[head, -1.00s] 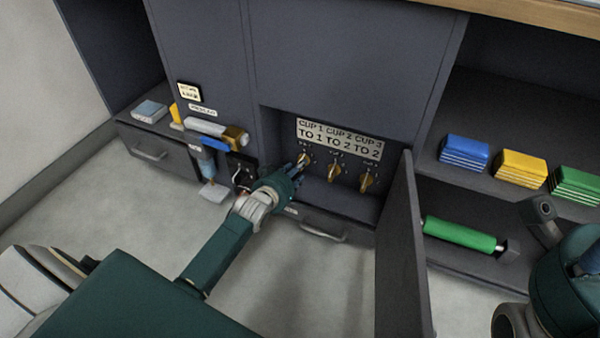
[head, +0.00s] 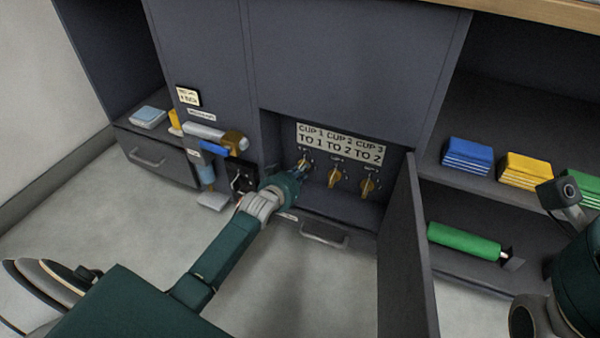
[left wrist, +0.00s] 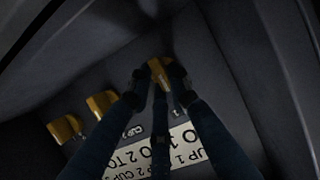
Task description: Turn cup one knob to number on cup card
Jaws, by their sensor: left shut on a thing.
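The cup card (head: 340,143) is pale and reads "CUP 1 TO 1, CUP 2 TO 2, CUP 3 TO 2"; it also shows upside down in the left wrist view (left wrist: 165,157). Below it are three brass knobs. The cup one knob (left wrist: 160,72) is the leftmost in the head view, mostly behind my fingers. My left gripper (head: 300,170) is shut on it; in the left wrist view its fingertips (left wrist: 158,82) lie on both sides of the knob. The cup two knob (head: 334,177) and cup three knob (head: 367,186) are free. The number the knob points at is hidden.
An open cabinet door (head: 405,250) stands right of the knob recess. A drawer handle (head: 324,236) is below it. Blue packs (head: 467,156), yellow packs (head: 528,168) and a green roller (head: 464,241) are on the right shelves. My right arm is at the right edge.

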